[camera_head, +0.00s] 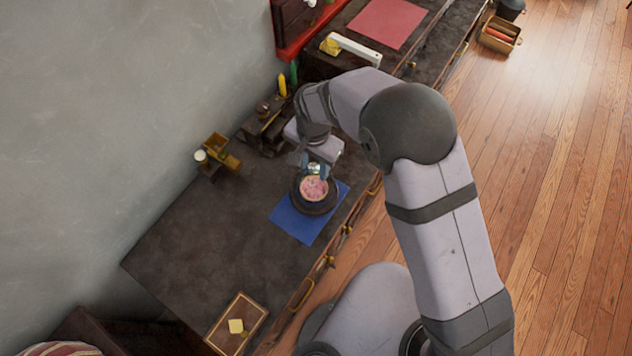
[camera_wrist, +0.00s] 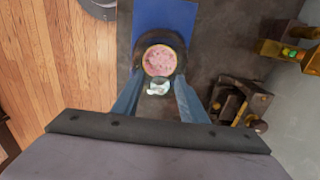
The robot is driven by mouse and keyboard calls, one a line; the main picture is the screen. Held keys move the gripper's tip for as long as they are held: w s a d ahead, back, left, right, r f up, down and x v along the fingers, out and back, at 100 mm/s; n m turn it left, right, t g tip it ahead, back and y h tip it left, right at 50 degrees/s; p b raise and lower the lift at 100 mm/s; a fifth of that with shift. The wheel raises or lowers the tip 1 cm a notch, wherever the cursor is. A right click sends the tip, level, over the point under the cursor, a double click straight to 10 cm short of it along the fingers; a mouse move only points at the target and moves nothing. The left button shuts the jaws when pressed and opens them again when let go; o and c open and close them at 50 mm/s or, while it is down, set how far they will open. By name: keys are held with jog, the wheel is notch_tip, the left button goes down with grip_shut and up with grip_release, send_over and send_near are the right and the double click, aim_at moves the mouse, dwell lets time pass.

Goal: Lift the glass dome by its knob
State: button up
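The glass dome is hard to make out; a round pink patterned thing (camera_head: 314,187) shows where it stands, on a dark round base (camera_head: 318,208). A pale, shiny knob (camera_head: 314,167) shows near my gripper (camera_head: 315,170). In the wrist view the knob (camera_wrist: 158,88) lies between the two bluish fingers of my gripper (camera_wrist: 156,84), with a gap on each side. The fingers are apart and hold nothing. The pink thing (camera_wrist: 159,60) shows just beyond the knob. The dome's clear wall cannot be told apart from what is behind it.
The base stands on a blue mat (camera_head: 288,222) on the dark counter (camera_head: 200,250). Dark wooden blocks (camera_head: 262,125) and a small wooden holder (camera_head: 215,148) stand near the wall. A wooden board (camera_head: 222,335) with a yellow piece lies at the near end. The counter between is clear.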

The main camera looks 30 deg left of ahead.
jog(key=shift+s+d+f, duration=0.2)
jog(key=shift+d+f, duration=0.1)
jog(key=c, duration=0.7)
jog(key=shift+c, duration=0.2)
jog(key=shift+r, duration=0.35)
grip_shut()
jog(key=shift+w+a+r+p, duration=0.15)
jog(key=shift+a+r+p, duration=0.1)
jog(key=shift+r+p, duration=1.4)
jog(key=shift+r, duration=0.25)
jog(key=shift+r+p, duration=1.75)
jog(key=shift+r, duration=0.65)
jog(key=shift+a, duration=0.1)
